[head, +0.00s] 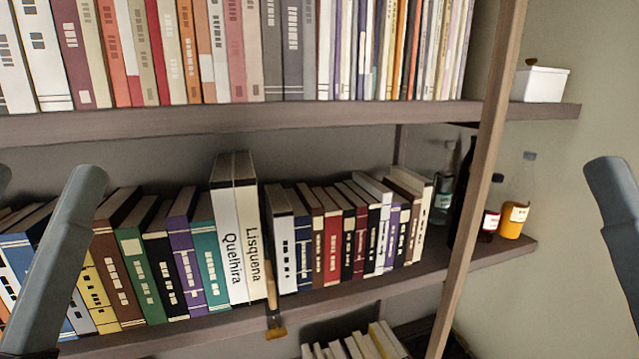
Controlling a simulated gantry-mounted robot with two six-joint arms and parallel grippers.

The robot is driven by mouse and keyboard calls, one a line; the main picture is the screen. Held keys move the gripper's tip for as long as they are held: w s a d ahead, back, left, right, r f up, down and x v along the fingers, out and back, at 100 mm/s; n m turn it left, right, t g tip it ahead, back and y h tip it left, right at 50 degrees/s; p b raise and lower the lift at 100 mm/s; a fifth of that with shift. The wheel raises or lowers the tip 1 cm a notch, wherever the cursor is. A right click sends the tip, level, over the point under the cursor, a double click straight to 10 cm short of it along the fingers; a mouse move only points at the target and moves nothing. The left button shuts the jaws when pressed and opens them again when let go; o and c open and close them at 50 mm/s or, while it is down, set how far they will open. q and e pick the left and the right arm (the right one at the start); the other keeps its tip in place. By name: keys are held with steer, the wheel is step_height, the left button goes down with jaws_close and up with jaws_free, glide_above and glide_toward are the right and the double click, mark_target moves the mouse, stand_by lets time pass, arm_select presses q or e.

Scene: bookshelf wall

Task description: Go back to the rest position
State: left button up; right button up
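Grey-blue links of my own arms show at the left and right edges of the head view. Neither gripper's fingertips are in view, so I cannot see whether they are open or shut. Two tall white books, Quelhira (228,250) and Lisquena (252,240), stand upright side by side in the middle shelf's row. They rise above the books beside them. No gripper is seen touching them.
The middle shelf (350,296) holds a row of books, with a narrow brush-like tool (274,315) at its front edge. Bottles (516,205) stand on the right, behind and beside a wooden post (476,190). A white box (540,84) sits upper right.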

step_height(320, 180, up, 38)
steer(key=r+p, duration=0.1)
steer(key=p, duration=3.7)
step_height(320, 180, down, 62)
steer(key=b, duration=6.1)
steer(key=shift+r, duration=0.25)
